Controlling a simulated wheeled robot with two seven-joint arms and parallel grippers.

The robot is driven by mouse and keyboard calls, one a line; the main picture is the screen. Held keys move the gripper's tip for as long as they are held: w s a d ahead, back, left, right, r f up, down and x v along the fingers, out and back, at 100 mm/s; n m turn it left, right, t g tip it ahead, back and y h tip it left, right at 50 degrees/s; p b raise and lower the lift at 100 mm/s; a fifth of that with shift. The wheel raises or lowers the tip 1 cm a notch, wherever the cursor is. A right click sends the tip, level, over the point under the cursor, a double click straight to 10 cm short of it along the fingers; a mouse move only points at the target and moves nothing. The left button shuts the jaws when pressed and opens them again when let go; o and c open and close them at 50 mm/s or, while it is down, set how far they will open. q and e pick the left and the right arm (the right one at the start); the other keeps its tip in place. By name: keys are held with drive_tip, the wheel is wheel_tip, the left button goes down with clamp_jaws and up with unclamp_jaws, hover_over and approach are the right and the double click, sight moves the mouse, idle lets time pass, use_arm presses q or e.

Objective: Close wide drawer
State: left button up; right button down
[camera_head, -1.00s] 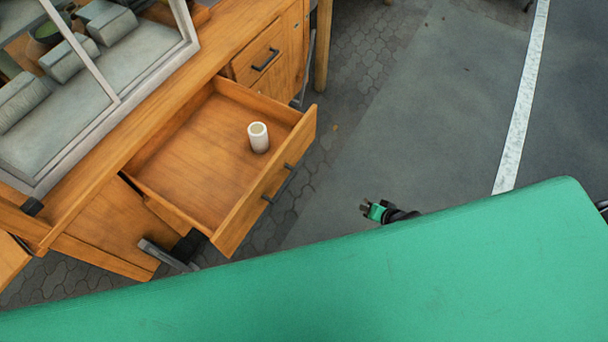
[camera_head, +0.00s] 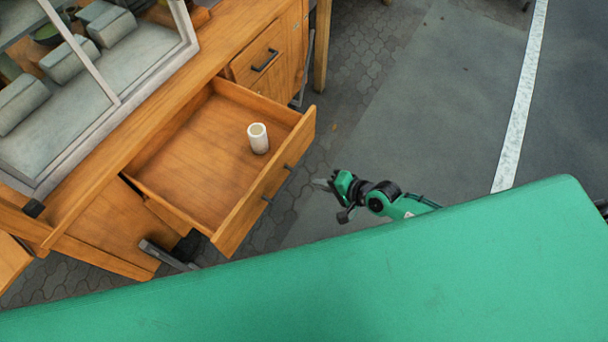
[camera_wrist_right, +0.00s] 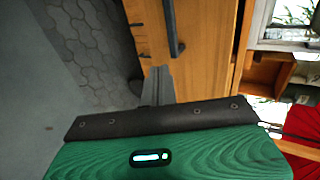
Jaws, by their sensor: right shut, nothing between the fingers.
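The wide wooden drawer (camera_head: 237,224) is pulled out of the wooden workbench in the head view. Its inside shows, with a small pale cylinder (camera_head: 258,139) standing on its floor. A dark bar handle (camera_head: 278,184) is on its front panel. My right gripper (camera_head: 322,183) is to the right of the drawer front, apart from it, and is shut and empty. In the right wrist view, the gripper's fingers (camera_wrist_right: 157,86) point toward a wooden front with a dark handle (camera_wrist_right: 172,28). My left gripper does not show.
The workbench (camera_head: 150,105) carries a glass-sided case at upper left. A smaller closed drawer (camera_head: 252,68) is beyond the wide one. A grey metal bar (camera_head: 165,255) is low by the drawer's near corner. Paved floor (camera_head: 400,100) lies open to the right.

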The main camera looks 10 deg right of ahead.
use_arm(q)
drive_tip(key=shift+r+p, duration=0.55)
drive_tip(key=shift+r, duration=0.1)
use_arm(e)
drive_tip(key=w+a+f, duration=0.1)
drive_tip(key=w+a, duration=0.3)
drive_tip(key=shift+w+a+f, duration=0.1)
drive_tip(key=shift+w+a, duration=0.05)
drive_tip(key=shift+w, duration=0.05)
